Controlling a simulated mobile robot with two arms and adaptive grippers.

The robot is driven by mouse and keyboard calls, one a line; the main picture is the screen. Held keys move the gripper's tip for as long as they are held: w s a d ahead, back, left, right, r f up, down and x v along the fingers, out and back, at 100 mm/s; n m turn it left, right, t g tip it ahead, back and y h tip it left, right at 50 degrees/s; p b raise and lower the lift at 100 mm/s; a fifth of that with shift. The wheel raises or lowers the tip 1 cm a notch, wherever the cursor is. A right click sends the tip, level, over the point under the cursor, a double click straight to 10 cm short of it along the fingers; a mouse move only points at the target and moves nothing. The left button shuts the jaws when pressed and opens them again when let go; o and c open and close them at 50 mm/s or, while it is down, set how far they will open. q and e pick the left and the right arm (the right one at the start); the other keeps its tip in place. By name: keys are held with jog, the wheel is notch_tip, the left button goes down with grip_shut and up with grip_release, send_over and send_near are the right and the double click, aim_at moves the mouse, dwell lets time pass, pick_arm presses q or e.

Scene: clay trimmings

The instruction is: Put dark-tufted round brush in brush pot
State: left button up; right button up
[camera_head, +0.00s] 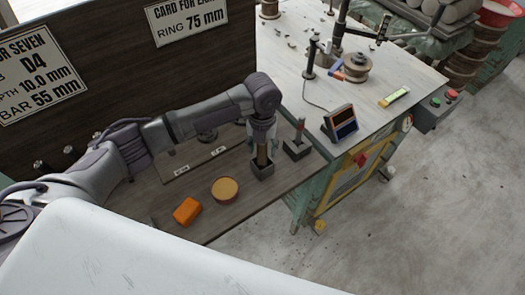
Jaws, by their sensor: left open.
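My left gripper (262,138) points down, its jaws open, directly above a dark square pot (261,170) on the wooden bench. A brown upright stick, likely a brush handle (262,155), stands in this pot just under the fingertips. Whether the fingers touch it is too small to tell. Its tuft cannot be made out. A second dark square holder (297,151) stands to the right, with a red-tipped upright tool (300,128) in it. I cannot tell for certain which holder is the brush pot. My right gripper is not in view.
A round tan-topped tub (225,188) and an orange block (187,211) lie on the bench at the front left. A small dark-screened device (341,124) stands to the right. A dark signboard (110,75) rises behind my arm. Bare wood surrounds the tub.

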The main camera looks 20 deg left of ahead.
pick_arm(q)
notch_tip(320, 180, up, 10)
jog(key=shift+f+b, duration=0.15)
jog(key=shift+b, duration=0.4)
